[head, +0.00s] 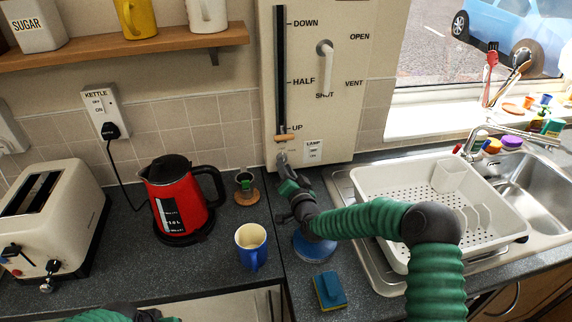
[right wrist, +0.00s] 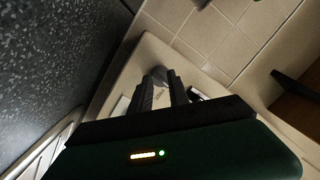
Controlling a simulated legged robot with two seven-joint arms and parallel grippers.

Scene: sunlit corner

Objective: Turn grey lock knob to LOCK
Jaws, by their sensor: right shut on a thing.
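A cream panel (head: 352,125) on the tiled wall carries a slider marked DOWN, HALF and UP, a white handle marked OPEN, VENT and SHUT, and a LAMP switch. The small grey lock knob (head: 281,153) is low on its left side, below the slider; its lettering is too small to read. My right gripper (head: 282,161) is at the knob and shut on it. In the right wrist view the two dark fingers (right wrist: 162,90) hold the grey knob (right wrist: 163,74) between their tips. The knob's pointing direction is mostly hidden. Only part of my left arm shows at the bottom edge.
The slider's wooden handle (head: 287,137) is just above my right gripper. A sponge (head: 329,290) lies in front. A dish rack (head: 380,185) is to the right, under my arm.

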